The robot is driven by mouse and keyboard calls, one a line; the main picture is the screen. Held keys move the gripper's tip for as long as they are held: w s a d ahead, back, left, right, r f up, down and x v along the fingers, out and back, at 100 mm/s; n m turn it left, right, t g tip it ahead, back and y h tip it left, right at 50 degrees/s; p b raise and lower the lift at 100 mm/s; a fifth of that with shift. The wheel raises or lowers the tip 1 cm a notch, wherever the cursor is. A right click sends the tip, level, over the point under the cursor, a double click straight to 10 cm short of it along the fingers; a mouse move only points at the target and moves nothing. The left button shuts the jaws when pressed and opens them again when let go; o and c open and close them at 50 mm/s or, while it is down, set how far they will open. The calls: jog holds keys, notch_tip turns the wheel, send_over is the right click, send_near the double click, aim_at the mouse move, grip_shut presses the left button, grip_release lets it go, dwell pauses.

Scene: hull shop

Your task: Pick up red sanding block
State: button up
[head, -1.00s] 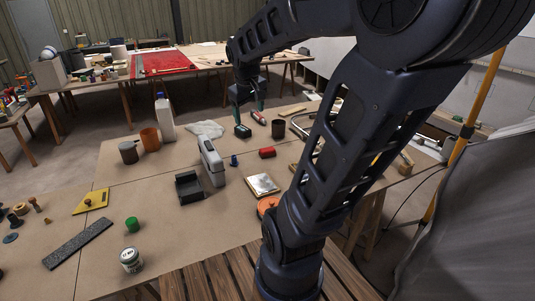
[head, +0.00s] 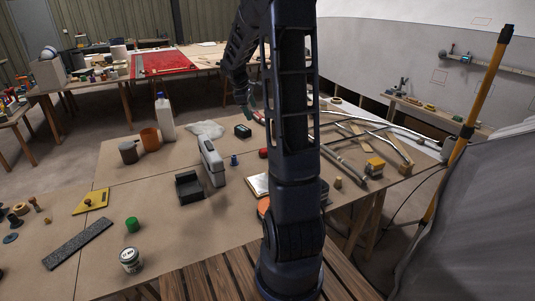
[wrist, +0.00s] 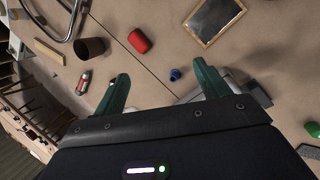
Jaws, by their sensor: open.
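The red sanding block (wrist: 140,41) lies on the brown table top in the wrist view, beyond and between my fingertips, nearer the left one. In the head view only its left part (head: 263,153) shows beside my arm, which hides the rest. My gripper (wrist: 161,72) is open with green fingers spread and nothing between them. In the head view, part of my gripper (head: 250,102) shows above the far part of the table, mostly behind my arm. The block is apart from the fingers.
A small blue object (wrist: 175,74) sits near the right finger. A framed plate (wrist: 213,17) lies right of the block, and a dark cup (wrist: 90,48) stands left of it. A grey upright case (head: 212,162) and black tray (head: 188,186) stand left. Metal tubing (head: 370,130) covers the right.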

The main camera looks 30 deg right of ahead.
jog(key=w+d+f+n, duration=0.2)
jog(key=w+d+f, duration=0.1)
jog(key=f, duration=0.4)
jog(key=w+d+f+n+g, duration=0.1)
jog(key=w+d+f+n, duration=0.1)
jog(key=w+d+f, duration=0.2)
jog(key=w+d+f+n, duration=0.2)
jog(key=w+d+f, duration=0.2)
jog(key=w+f, duration=0.3)
jog(key=shift+w+f, duration=0.15)
jog(key=shift+f, duration=0.9)
jog(key=shift+w+f, duration=0.1)
jog(key=shift+f, duration=0.95)
jog(key=shift+w+d+f+n+h, duration=0.15)
jog(key=shift+d+f+n+h, duration=0.15)
jog(key=shift+f, duration=0.25)
jog(key=x, duration=1)
jog(key=shift+s+d+f, duration=0.15)
jog(key=shift+s+f, duration=0.1)
jog(key=shift+s, duration=0.1)
jog(key=shift+c, duration=0.2)
jog(key=c, duration=1)
